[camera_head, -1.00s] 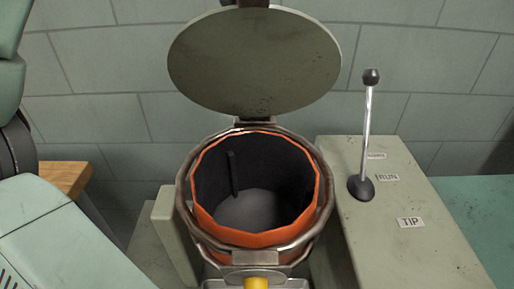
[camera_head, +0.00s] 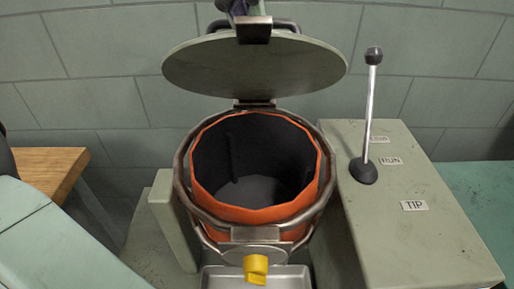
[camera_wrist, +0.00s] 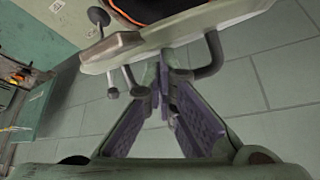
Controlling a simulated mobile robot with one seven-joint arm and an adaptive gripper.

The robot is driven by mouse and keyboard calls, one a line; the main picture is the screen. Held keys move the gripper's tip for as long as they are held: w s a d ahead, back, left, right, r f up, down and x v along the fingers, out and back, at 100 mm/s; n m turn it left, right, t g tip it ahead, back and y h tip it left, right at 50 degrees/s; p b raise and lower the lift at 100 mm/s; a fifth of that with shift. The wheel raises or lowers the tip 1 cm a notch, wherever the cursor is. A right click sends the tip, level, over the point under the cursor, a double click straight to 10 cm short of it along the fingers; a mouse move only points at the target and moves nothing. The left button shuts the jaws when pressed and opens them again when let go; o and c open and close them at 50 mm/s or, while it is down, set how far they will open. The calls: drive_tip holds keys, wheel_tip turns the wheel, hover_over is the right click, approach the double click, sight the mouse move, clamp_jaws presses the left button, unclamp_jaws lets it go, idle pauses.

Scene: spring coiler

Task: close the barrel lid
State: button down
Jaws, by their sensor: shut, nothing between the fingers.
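The barrel (camera_head: 255,216) has an orange rim and a dark, empty-looking inside, held in a metal ring. Its round grey-green lid (camera_head: 250,75) is hinged at the back and stands partly open, tilted over the rear of the mouth. My gripper (camera_head: 238,6) shows only as a small purple-grey part at the top edge, behind the lid. In the wrist view my gripper (camera_wrist: 164,80) is shut and empty, its tips close to the lid's outer face (camera_wrist: 165,36), between the bends of a dark bar handle (camera_wrist: 212,55). Contact cannot be told.
A lever (camera_head: 370,115) stands on the grey housing (camera_head: 425,240) right of the barrel, beside RUN and TIP labels. A wooden table (camera_head: 48,170) is at left; a block wall (camera_head: 100,50) is behind.

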sight(243, 35)
drive_tip(key=shift+s+f, duration=0.1)
drive_tip(key=shift+s, duration=0.05)
drive_tip(key=shift+s+f, duration=0.1)
drive_tip(key=shift+f, duration=0.05)
drive_tip(key=shift+s+f+b, duration=1.1)
drive_tip(key=shift+s+f, duration=0.25)
drive_tip(key=shift+f, duration=0.05)
drive_tip(key=shift+s+f, duration=0.15)
drive_tip(key=shift+s, duration=0.15)
